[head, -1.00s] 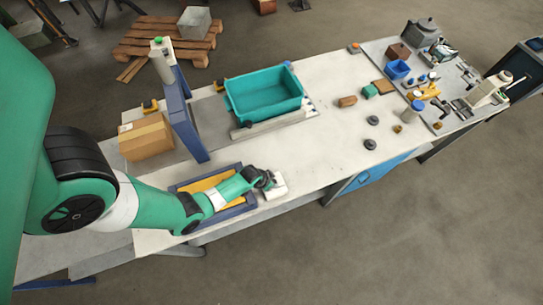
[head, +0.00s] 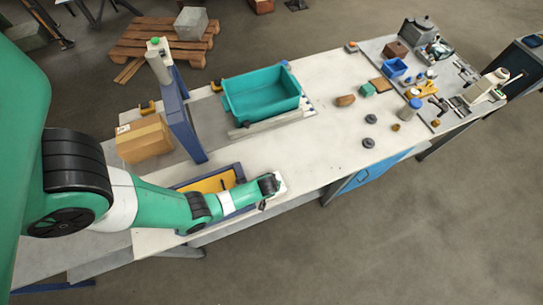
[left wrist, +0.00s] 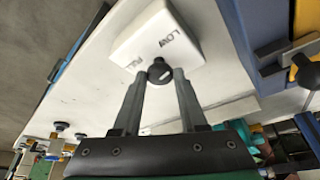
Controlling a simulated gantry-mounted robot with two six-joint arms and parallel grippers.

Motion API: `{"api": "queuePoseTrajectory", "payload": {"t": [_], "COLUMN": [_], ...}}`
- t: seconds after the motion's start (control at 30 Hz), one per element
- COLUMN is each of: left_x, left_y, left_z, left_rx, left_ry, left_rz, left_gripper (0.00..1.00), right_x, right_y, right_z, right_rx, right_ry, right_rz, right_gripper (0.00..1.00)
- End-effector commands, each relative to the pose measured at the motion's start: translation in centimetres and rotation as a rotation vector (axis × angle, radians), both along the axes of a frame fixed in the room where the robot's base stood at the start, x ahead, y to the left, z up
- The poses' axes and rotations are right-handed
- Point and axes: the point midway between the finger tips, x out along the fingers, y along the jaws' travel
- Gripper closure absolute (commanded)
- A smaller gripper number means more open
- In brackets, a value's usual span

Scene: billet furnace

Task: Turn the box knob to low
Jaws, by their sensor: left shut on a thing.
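The white box (left wrist: 160,40) carries a black round knob (left wrist: 159,70) in the left wrist view. The word LOW is printed on its face beyond the knob. A second label beside the knob is partly hidden and hard to read. A pale mark shows on the knob, but its exact setting is unclear. My left gripper (left wrist: 164,76) is shut on the knob, with one finger on each side. In the head view the white box (head: 280,184) sits near the table's front edge, mostly hidden by my left gripper (head: 268,188). My right gripper is not in view.
A blue-framed tray with a yellow inside (head: 212,183) lies beside the box under my arm. A blue post (head: 182,120), a cardboard box (head: 144,138) and a teal bin (head: 233,110) stand behind. Small dark discs (head: 369,142) and other parts lie right. The table between is clear.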

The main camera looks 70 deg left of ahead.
Motion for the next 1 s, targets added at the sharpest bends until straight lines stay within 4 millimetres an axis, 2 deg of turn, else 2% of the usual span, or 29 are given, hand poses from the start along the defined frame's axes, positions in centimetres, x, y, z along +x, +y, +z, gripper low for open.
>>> {"api": "queuePoseTrajectory", "payload": {"t": [0.43,0.47,0.6,0.87,1.0], "left_x": [-0.03,-0.03,-0.02,0.0,-0.05], "left_y": [-0.03,-0.03,-0.02,-0.01,-0.09], "left_z": [-0.05,-0.05,-0.04,0.0,0.87], "left_rx": [-0.002,-0.002,-0.002,-0.001,-0.001], "left_ry": [0.001,0.001,0.001,0.0,0.0], "left_rz": [0.014,0.014,0.013,0.012,0.012], "left_gripper": [1.0,0.55,0.29,0.29,0.29], "right_x": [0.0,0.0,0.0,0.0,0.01], "right_y": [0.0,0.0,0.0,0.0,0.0], "right_z": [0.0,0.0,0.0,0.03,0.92], "right_rx": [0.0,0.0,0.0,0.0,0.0], "right_ry": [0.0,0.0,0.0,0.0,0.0], "right_rz": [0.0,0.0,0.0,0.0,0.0], "right_gripper": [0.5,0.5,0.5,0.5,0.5]}}
